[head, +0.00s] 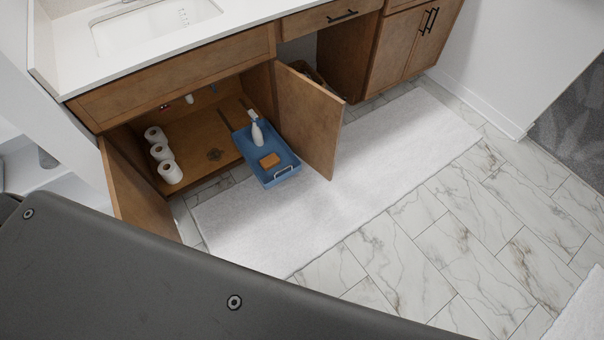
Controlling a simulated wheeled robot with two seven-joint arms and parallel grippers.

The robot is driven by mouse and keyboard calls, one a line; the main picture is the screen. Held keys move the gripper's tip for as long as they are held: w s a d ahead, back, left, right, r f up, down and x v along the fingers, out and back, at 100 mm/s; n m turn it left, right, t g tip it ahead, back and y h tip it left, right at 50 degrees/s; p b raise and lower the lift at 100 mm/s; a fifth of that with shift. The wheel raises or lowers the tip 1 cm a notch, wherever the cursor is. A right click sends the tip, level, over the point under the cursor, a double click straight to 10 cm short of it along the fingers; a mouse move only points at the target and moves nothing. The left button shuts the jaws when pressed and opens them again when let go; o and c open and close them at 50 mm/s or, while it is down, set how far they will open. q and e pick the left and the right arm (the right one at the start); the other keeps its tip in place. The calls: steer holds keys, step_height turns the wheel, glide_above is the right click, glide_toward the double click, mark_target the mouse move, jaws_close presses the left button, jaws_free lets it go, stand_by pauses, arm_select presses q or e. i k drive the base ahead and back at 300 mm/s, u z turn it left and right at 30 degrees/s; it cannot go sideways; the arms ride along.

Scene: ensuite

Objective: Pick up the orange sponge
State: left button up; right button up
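The orange sponge (269,160) lies in a blue tray (285,179) that sticks out of the open cabinet under the sink. The sponge is in the front part of the tray. A white bottle (257,134) stands in the same tray, behind the sponge. Neither of my grippers shows in the head view, so their position relative to the sponge cannot be told.
Cabinet doors stand open on the left (139,190) and right (311,118) of the tray. Several toilet paper rolls (169,172) stand inside the cabinet. A white rug (340,202) lies on the marble floor (455,245), which is clear at the right.

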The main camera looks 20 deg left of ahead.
mark_target(273, 160)
steer(key=z, duration=0.65)
steer(key=k, duration=0.9)
steer(key=z, duration=0.75)
steer(key=i, duration=1.5)
steer(key=u, duration=0.45)
steer(key=i, duration=1.3)
steer(key=u, duration=1.6)
steer(key=i, duration=0.9)
steer(key=u, duration=0.85)
